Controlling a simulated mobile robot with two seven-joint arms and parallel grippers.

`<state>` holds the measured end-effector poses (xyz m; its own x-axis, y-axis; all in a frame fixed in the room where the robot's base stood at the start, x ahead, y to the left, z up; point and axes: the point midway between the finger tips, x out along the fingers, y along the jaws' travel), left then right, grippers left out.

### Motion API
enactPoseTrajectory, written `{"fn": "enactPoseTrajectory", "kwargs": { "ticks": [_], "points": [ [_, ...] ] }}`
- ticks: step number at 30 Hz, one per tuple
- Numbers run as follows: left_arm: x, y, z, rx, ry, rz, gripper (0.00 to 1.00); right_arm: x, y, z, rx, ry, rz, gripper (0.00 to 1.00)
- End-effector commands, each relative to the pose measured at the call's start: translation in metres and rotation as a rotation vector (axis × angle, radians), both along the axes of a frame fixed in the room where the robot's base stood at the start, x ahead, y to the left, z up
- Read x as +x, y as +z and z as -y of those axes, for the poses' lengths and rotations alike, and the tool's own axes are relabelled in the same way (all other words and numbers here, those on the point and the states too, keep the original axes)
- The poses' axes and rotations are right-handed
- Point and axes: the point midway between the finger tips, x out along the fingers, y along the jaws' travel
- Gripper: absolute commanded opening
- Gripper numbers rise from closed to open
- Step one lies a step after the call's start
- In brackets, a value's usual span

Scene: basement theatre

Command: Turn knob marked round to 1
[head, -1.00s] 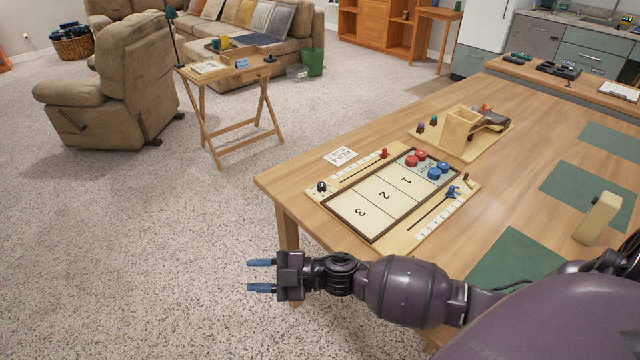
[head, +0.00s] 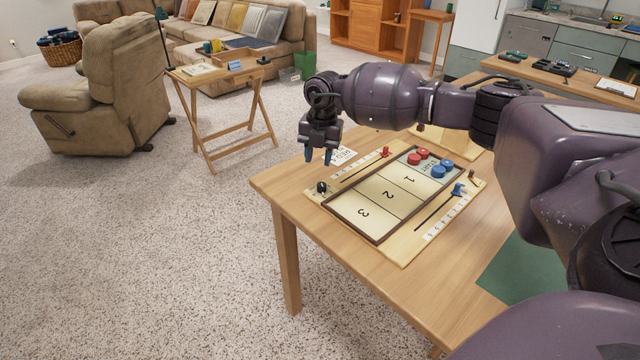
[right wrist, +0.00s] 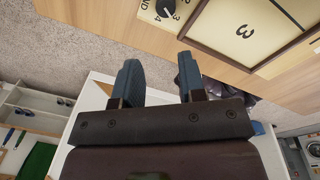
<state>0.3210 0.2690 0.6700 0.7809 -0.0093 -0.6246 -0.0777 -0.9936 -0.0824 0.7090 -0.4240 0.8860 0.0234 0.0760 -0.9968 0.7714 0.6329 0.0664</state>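The black round knob (head: 321,187) sits at the near left corner of the wooden shuffleboard game (head: 392,206), beside the section marked 3. It also shows at the top edge of the right wrist view (right wrist: 166,7), with numbers and the letters "ND" around it; part is cut off and its setting cannot be read surely. My right gripper (head: 318,157) hangs above the table's left edge, fingers pointing down, a little above the knob and apart from it. The right wrist view shows its two blue fingers (right wrist: 159,75) spread with nothing between them. My left gripper is not in view.
Red pucks (head: 417,156) and blue pucks (head: 441,168) lie at the board's far end. A red slider (head: 385,151) and a blue slider (head: 458,189) flank the board. Carpet is clear left of the table.

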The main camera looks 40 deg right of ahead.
Motion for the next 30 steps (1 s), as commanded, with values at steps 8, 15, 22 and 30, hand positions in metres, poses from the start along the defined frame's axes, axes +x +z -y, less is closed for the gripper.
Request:
{"fn": "enactPoseTrajectory", "kwargs": {
  "ticks": [8,15,22,30],
  "points": [
    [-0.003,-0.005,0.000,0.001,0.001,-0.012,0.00,0.004,-0.001,0.018,-0.063,-0.036,-0.008,0.38],
    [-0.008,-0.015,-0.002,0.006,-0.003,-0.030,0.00,0.004,-0.044,0.016,-0.061,-0.034,-0.014,0.38],
    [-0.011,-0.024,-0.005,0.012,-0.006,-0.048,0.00,0.005,-0.079,0.016,-0.060,-0.034,-0.011,0.38],
    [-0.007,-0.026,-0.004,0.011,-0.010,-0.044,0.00,0.006,-0.096,0.015,-0.060,-0.034,-0.006,0.38]
  ]
}}
